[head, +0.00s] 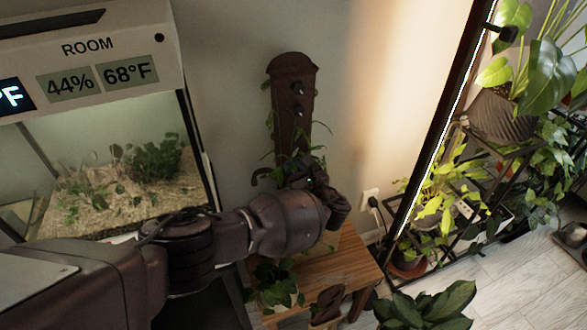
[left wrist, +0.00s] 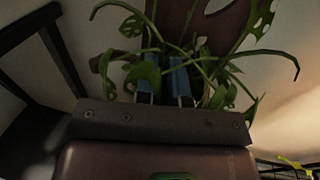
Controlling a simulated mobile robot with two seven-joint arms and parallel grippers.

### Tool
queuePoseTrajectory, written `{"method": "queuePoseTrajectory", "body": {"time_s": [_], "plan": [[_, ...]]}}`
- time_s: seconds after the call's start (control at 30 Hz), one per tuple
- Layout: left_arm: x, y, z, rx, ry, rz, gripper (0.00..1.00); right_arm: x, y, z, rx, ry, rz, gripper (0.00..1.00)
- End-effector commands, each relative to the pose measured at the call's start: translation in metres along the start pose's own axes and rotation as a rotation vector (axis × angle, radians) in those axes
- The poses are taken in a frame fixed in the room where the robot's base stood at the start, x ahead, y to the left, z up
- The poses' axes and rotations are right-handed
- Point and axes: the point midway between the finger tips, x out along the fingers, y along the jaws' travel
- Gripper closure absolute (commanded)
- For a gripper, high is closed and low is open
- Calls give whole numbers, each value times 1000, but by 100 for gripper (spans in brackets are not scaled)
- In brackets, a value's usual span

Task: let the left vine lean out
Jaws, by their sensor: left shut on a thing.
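A dark brown upright board (head: 291,95) with an arched top and small dark pegs stands against the wall. Thin green vine stems and leaves (head: 317,152) spread around its lower half. My left gripper (head: 312,180) is at the foot of the board, partly hidden by my own arm. In the left wrist view, its blue-padded fingers (left wrist: 165,78) are close together among the vine stems (left wrist: 205,58), shut on the vine. Stems arch out to both sides, and the exact grip point is hidden by leaves.
A wooden table (head: 345,257) lies below my arm, with a leafy potted plant (head: 277,287) at its left. A glass terrarium (head: 125,180) stands at left. A lit plant rack (head: 495,150) stands at right. Bare wall lies between the board and rack.

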Motion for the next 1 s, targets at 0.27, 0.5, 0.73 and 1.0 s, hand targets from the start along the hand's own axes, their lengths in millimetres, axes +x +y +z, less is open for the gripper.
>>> {"method": "queuePoseTrajectory", "body": {"time_s": [0.27, 0.5, 0.73, 1.0], "plan": [[4, 17, 5, -71, 10, 1, 100, -5, 2, -18, 0, 32, 3, 100], [6, 27, 0, -122, 23, 0, 100, -8, -1, -18, 5, 30, 0, 100], [6, 27, -1, -122, 24, 1, 100, -9, -1, -14, 8, 22, 1, 100], [6, 27, -1, -122, 24, 1, 64, -9, -1, -13, 8, 20, 3, 100]]}}
